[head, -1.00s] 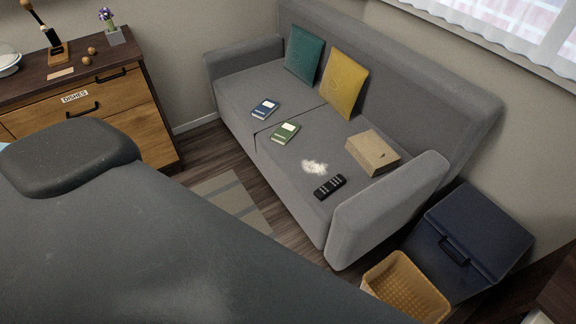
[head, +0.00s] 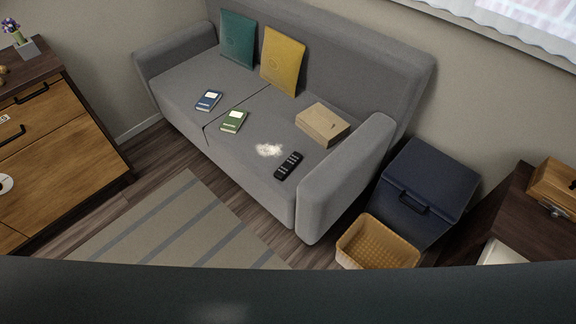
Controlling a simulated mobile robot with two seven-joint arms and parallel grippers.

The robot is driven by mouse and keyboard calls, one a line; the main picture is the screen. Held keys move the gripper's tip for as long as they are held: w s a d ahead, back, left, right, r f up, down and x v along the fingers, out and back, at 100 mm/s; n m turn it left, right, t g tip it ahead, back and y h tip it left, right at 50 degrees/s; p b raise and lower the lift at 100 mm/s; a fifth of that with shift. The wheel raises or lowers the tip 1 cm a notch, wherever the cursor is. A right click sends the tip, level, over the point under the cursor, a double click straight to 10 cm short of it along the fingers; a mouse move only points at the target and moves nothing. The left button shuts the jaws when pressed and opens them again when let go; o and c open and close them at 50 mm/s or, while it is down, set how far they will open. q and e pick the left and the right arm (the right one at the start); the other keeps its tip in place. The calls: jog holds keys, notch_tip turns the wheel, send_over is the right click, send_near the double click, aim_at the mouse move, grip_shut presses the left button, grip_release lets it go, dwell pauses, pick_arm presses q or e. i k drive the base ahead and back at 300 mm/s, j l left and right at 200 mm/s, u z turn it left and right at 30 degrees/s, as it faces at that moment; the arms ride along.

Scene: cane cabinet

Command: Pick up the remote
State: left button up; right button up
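A cardboard box (head: 322,124), green book (head: 233,121), blue book (head: 208,100), and yellow (head: 283,62) and teal (head: 238,40) cushions are on the sofa. A wicker basket (head: 377,246) and dark blue bin (head: 424,186) stand right of it. A striped rug (head: 180,225) lies in front.

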aim_at(288, 166)
jog(key=i+j+z, duration=0.1)
jog(key=z, duration=0.25)
jog(key=i+j+z, duration=0.1)
jog(key=z, duration=0.25)
jog(key=j+z, duration=0.35)
jog(key=i+j+z, duration=0.15)
jog(key=j, duration=0.25)
jog(key=i+j+z, duration=0.15)
jog(key=j, duration=0.25)
jog(key=i+j+z, duration=0.1)
jog(key=j, duration=1.2)
